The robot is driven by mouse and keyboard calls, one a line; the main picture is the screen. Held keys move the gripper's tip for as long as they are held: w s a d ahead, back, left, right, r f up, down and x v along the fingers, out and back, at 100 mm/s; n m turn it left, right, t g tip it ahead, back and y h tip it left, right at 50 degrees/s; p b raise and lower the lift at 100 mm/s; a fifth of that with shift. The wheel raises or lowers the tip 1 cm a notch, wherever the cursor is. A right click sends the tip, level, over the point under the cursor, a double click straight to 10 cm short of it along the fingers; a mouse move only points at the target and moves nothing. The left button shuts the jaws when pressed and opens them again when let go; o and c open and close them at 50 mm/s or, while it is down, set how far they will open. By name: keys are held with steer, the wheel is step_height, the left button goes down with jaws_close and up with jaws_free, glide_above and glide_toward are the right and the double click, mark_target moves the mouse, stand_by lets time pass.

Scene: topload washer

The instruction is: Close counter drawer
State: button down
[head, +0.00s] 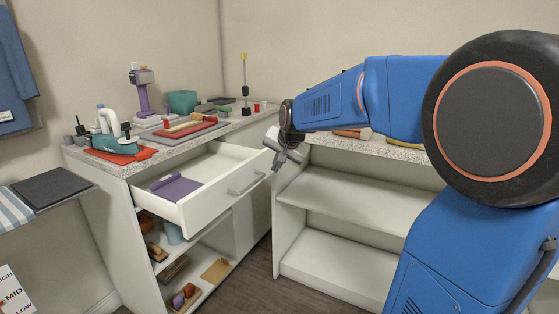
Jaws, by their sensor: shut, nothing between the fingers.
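The white counter drawer (223,205) stands pulled out of the white counter (120,215) at the left. Its front has a grey bar handle (246,183). A flat purple item (175,188) lies inside the drawer. My gripper (279,160) is shut and empty, pointing down just right of the drawer front's far right end. In the picture a small gap shows between the fingertips and the drawer front; the exact depth is hard to tell.
The speckled countertop holds a teal and white device (112,140), a purple stand (142,95) and a teal bin (183,102). A white open shelf unit (345,195) stands at the right. Dark floor (255,290) lies between. A grey-topped board (52,188) juts in at left.

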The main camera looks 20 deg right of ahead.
steer(key=shift+w+a+f, duration=0.4)
steer(key=shift+w, duration=0.45)
steer(key=shift+w+a+f, duration=0.4)
steer(key=shift+w+f, duration=0.05)
steer(key=shift+w, duration=0.45)
steer(key=shift+w+a+f, duration=0.4)
steer(key=shift+w, duration=0.45)
glide_above(209, 167)
steer(key=s+d, duration=0.1)
steer(key=s, duration=0.1)
steer(key=shift+w, duration=0.1)
steer(key=shift+w+a, duration=0.4)
steer(key=shift+w, duration=0.1)
steer(key=shift+w+a+r, duration=0.1)
steer(key=shift+w, duration=0.05)
